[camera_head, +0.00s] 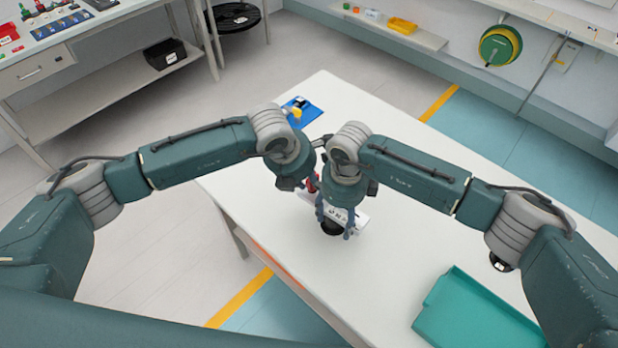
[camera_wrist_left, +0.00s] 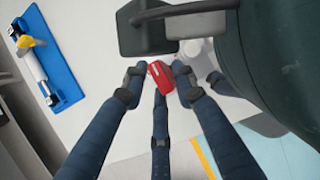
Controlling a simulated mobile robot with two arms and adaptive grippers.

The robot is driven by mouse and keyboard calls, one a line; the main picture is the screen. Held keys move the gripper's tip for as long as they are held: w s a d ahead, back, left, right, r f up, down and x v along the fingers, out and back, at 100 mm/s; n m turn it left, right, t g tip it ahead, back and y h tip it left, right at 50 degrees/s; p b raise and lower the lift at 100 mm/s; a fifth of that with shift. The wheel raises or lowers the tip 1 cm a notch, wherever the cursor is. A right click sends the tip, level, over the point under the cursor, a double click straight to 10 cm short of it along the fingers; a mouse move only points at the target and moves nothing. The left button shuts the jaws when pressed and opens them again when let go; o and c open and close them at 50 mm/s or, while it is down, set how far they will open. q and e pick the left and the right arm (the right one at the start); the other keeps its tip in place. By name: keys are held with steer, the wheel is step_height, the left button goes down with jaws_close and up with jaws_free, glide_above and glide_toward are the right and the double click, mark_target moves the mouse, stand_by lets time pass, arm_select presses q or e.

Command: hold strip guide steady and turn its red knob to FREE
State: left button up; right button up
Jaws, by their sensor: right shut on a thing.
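The strip guide (camera_head: 361,219) is a small pale piece with a dark round lower part, on the white table in the head view. My right gripper (camera_head: 336,222) is over it with its fingers down, shut on it, and hides much of it. The red knob (camera_wrist_left: 157,82) sits between the fingertips of my left gripper (camera_wrist_left: 159,75) in the left wrist view. These fingers stand open around the knob, with small gaps beside it. In the head view only a bit of red (camera_head: 312,184) shows between the two wrists. The knob's markings cannot be read.
A blue board (camera_head: 301,112) with a yellow-topped part lies at the table's far end. A teal tray (camera_head: 470,312) lies at the near right of the white table (camera_head: 420,235). My two wrists are close together, with little room between them. The table's right side is mostly clear.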

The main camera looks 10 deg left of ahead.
arm_select(q)
jaws_close()
steer(key=shift+w, duration=0.1)
steer(key=m+g+h, duration=0.1)
steer(key=m, duration=0.2)
steer(key=shift+w+m, duration=0.1)
steer(key=shift+m, duration=0.2)
steer(key=shift+w+m+g+h, duration=0.1)
steer(key=shift+m+g+h, duration=0.2)
steer(key=shift+m, duration=0.85)
steer(key=shift+m+g+h, duration=0.1)
steer(key=shift+m+g, duration=0.3)
steer(key=shift+m, duration=0.75)
steer(key=shift+d, duration=0.1)
steer(key=shift+o, duration=0.5)
jaws_free()
